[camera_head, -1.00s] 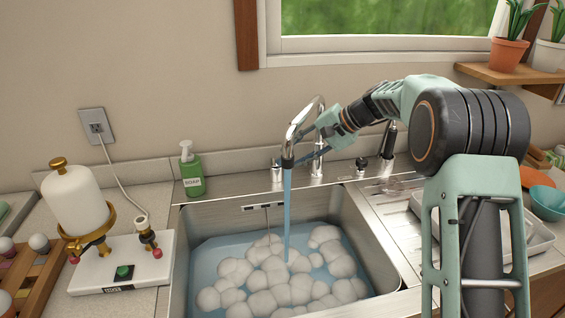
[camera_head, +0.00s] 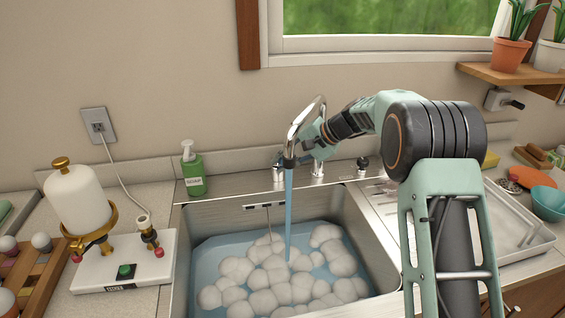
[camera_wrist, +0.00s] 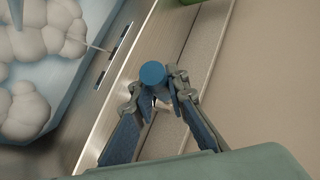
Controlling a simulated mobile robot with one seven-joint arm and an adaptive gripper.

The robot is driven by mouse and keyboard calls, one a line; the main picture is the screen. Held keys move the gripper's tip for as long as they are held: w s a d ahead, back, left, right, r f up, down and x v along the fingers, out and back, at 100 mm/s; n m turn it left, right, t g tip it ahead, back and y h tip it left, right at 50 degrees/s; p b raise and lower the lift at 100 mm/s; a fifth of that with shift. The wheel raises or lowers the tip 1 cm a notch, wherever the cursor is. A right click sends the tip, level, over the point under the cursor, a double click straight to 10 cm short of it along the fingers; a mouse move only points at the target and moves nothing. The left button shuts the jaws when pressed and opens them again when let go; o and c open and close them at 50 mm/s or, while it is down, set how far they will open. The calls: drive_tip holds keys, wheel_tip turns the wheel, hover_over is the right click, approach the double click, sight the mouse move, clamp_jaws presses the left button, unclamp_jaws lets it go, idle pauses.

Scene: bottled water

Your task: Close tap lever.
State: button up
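The tap spout (camera_head: 303,125) is a chrome curve at the back of the sink, and water (camera_head: 287,210) runs from it into the basin. The tap lever, a chrome post (camera_head: 278,172), stands left of the spout's base. A round blue cap (camera_wrist: 153,73) on an upright piece, apparently the lever, shows in the wrist view. My gripper (camera_wrist: 157,88) has a fingertip on each side of it; it also shows behind the spout in the head view (camera_head: 288,158). Whether the fingers press on the piece is hidden by the cap.
White round dishes or foam (camera_head: 270,272) fill the sink basin (camera_head: 190,215). A green soap bottle (camera_head: 193,170) stands behind the sink at left. A white dispenser (camera_head: 78,200) stands on the left counter. A drying tray (camera_head: 525,235) is at right.

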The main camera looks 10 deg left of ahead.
drive_tip(key=shift+f+b, duration=0.15)
drive_tip(key=shift+b, duration=0.25)
clamp_jaws()
drive_tip(key=f+b, duration=0.1)
drive_tip(key=b, duration=0.2)
drive_tip(key=shift+s+d+t, duration=0.1)
drive_tip(key=shift+s+t, duration=0.05)
drive_tip(key=shift+t, duration=0.15)
drive_tip(key=f+n+t+y+b, duration=0.1)
drive_tip(key=b, duration=0.9)
drive_tip(key=f+n+t+y+b, duration=0.1)
drive_tip(key=f+t+b, duration=0.1)
drive_tip(key=b, duration=0.8)
drive_tip(key=shift+s+d+f+y+b, duration=0.2)
drive_tip(key=shift+s+y+b, duration=0.1)
drive_tip(key=shift+s+b, duration=0.1)
drive_tip(key=shift+b, duration=1.3)
drive_tip(key=o, duration=0.8)
unclamp_jaws()
drive_tip(key=shift+r, duration=0.1)
